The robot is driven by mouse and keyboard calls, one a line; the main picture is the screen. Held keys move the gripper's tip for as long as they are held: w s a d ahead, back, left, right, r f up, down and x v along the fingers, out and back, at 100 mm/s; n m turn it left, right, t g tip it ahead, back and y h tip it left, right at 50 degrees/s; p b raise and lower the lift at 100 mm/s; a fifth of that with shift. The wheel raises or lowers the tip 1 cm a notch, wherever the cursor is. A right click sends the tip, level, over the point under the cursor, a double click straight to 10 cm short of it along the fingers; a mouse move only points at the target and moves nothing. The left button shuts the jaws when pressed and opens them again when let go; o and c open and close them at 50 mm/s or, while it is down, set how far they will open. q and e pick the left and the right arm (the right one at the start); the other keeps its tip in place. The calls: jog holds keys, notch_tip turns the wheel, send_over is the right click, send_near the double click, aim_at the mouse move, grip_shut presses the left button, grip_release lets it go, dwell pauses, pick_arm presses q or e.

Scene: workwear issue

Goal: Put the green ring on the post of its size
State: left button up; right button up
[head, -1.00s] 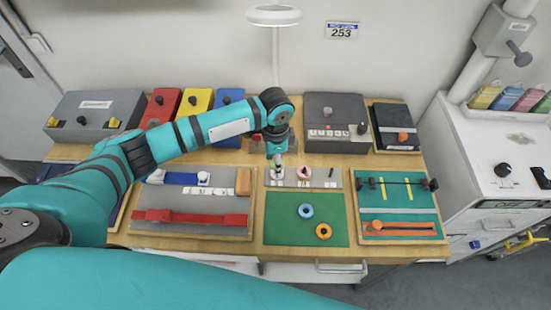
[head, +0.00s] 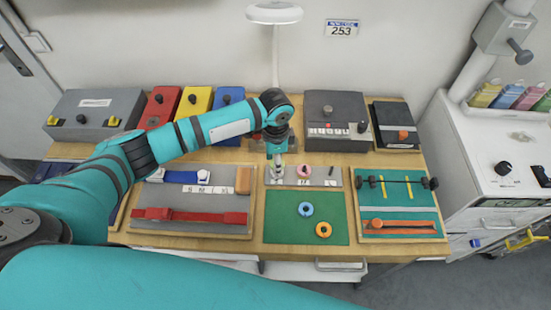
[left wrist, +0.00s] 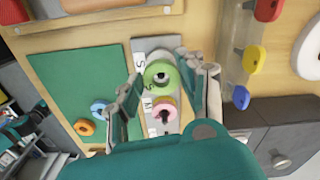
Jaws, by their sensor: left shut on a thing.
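The green ring (left wrist: 153,67) is between the fingers of my left gripper (left wrist: 165,95) in the left wrist view. The gripper is shut on it, over the grey post board (left wrist: 142,48). A dark shape shows in the ring's hole; I cannot tell whether the ring is around a post or just above it. In the head view my left gripper (head: 277,171) is at the left end of the board (head: 342,182). A pink ring (head: 304,171) sits on the board just right of it and also shows in the left wrist view (left wrist: 158,103). My right gripper is not in view.
A green mat (head: 280,225) in front holds a blue ring (head: 306,209) and an orange ring (head: 323,230). A board with a red strap (head: 190,216) lies left. A teal board (head: 400,228) lies right. Boxes, including a dark grey one (head: 335,135), stand behind.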

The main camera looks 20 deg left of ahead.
pick_arm(q)
jog(key=shift+f, duration=0.25)
dwell(0.3)
jog(key=o, duration=1.2)
notch_tip(320, 180, up, 5)
jog(key=p, duration=0.5)
jog(key=shift+r+p, duration=0.9)
jog(key=shift+r, duration=0.1)
